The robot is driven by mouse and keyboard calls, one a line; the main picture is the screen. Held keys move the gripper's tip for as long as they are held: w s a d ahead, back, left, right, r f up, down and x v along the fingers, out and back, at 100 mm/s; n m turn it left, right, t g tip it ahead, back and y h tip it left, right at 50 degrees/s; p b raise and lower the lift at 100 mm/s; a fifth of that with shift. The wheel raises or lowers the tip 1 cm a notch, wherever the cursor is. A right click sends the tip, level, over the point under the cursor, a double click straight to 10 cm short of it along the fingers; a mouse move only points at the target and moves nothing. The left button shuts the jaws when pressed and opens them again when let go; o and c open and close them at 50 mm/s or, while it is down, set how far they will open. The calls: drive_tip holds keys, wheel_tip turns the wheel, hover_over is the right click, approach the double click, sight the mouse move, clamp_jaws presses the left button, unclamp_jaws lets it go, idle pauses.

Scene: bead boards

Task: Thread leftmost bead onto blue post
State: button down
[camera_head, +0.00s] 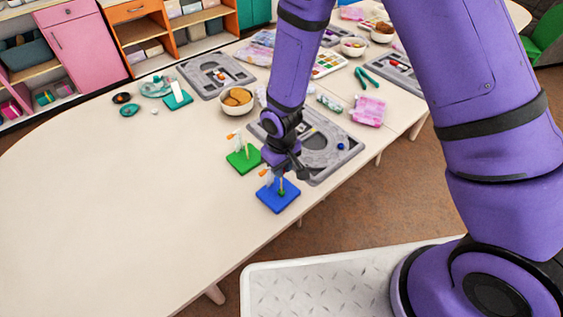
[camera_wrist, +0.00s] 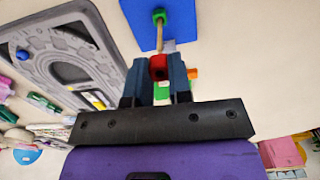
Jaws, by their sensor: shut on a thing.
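My gripper (camera_wrist: 158,78) is shut on a red bead (camera_wrist: 158,67), which shows between the fingertips in the wrist view. The blue board (camera_head: 279,203) lies near the table's front edge, below my gripper (camera_head: 284,174) in the head view. In the wrist view the blue board (camera_wrist: 190,20) carries a thin wooden post (camera_wrist: 159,39) with a green bead (camera_wrist: 159,15) low on it. The post's free end appears right beside the red bead; I cannot tell whether they touch. The red bead is hidden in the head view.
A green board (camera_head: 240,166) with a post and orange marker stands just behind the blue one. A grey tray (camera_head: 325,170) holding a blue bead (camera_head: 341,146) lies to the right. A bowl (camera_head: 237,108) stands farther back. The table's left side is clear.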

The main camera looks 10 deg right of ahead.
drive_tip(key=shift+f, duration=1.9)
idle(1.1)
drive_tip(key=c, duration=1)
unclamp_jaws()
drive_tip(key=shift+o, duration=0.2)
drive_tip(key=shift+r, duration=0.1)
wheel_tip(320, 180, up, 11)
drive_tip(key=shift+f, duration=0.2)
